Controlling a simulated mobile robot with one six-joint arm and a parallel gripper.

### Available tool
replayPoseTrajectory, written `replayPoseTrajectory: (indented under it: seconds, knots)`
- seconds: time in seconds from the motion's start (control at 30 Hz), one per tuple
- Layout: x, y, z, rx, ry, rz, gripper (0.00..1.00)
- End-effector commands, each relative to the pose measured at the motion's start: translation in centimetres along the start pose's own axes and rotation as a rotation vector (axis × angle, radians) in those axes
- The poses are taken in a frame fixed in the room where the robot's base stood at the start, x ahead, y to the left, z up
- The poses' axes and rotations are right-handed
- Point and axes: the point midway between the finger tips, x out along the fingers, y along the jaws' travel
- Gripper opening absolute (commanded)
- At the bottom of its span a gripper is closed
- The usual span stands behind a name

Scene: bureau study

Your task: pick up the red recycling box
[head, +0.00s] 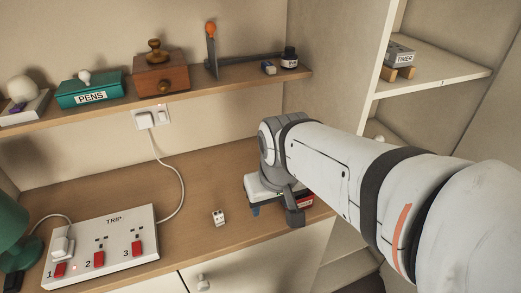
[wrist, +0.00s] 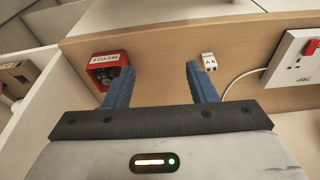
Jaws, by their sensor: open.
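The red recycling box (wrist: 122,57) shows in the wrist view as a small open red box with a white label and dark contents. It sits on the wooden desktop, ahead of the left blue finger, which overlaps its near right corner. My gripper (wrist: 160,66) is open, with bare wood between its fingers. The box lies left of the gap, not between the fingers. In the head view a red part of the box (head: 307,201) shows beside my wrist; my arm hides most of it. One blue fingertip of my gripper (head: 256,210) shows low over the desk there.
A small white block with dark marks (head: 218,217) lies near my gripper. A white TRIP power strip (head: 105,243) with red switches and a cable is at left. A shelf (head: 190,91) with several items runs above; a white shelving unit (head: 430,78) stands at right.

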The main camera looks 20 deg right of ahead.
Motion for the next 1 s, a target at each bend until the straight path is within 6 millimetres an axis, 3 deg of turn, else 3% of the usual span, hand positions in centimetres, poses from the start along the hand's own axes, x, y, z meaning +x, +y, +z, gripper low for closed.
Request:
replayPoseTrajectory:
  seconds: [0.17,0.3,0.53,0.7,1.0]
  knots:
    - [1.4,3.5,-3.4,-0.008,-0.073,0.01,0.67]
    - [3.8,6.6,-6.2,-0.017,-0.14,0.011,0.78]
    - [7.6,11.2,-8.6,-0.027,-0.216,-0.003,0.97]
    - [9.2,12.7,-9.0,-0.033,-0.238,-0.011,1.0]
    - [12.2,12.7,-8.5,-0.034,-0.241,-0.012,1.0]
